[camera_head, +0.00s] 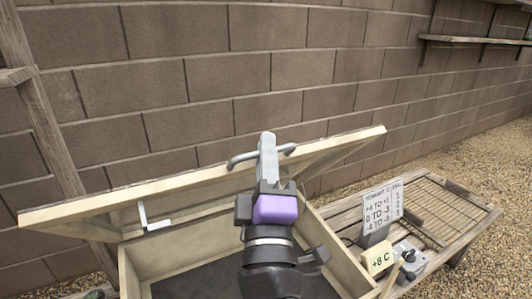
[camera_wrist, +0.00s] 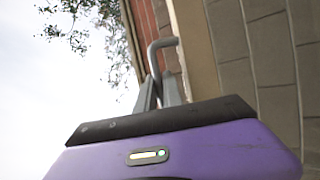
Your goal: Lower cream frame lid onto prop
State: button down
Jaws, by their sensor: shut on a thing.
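The cream frame lid (camera_head: 190,190) is raised and tilted above the cream cold frame box (camera_head: 157,262) in the head view. A grey bar handle (camera_head: 240,158) is on the lid's front edge. My gripper (camera_head: 267,150) is shut on the handle; its purple-and-black body hides part of the lid and box. In the wrist view the gripper fingers (camera_wrist: 162,92) close on the curved grey handle (camera_wrist: 158,47), beside the lid's edge (camera_wrist: 193,45). A pale metal bracket (camera_head: 146,217), possibly the prop, hangs under the lid at left. Whether it touches the box cannot be told.
A block wall (camera_head: 230,70) stands behind. A wooden post (camera_head: 45,100) is at left. Gravel lies at right.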

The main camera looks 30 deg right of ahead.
jog(key=c, duration=1.5)
grip_release()
jog(key=shift+f, duration=0.1)
jog(key=b+v, duration=0.1)
jog(key=v, duration=0.6)
jog(key=shift+s+a+b, duration=0.3)
jog(key=shift+a+b, duration=0.05)
jog(key=shift+a, duration=0.05)
jog(key=f+b+v, duration=0.1)
jog(key=b+v, duration=0.5)
jog(key=v, duration=0.2)
jog(key=shift+f, duration=0.55)
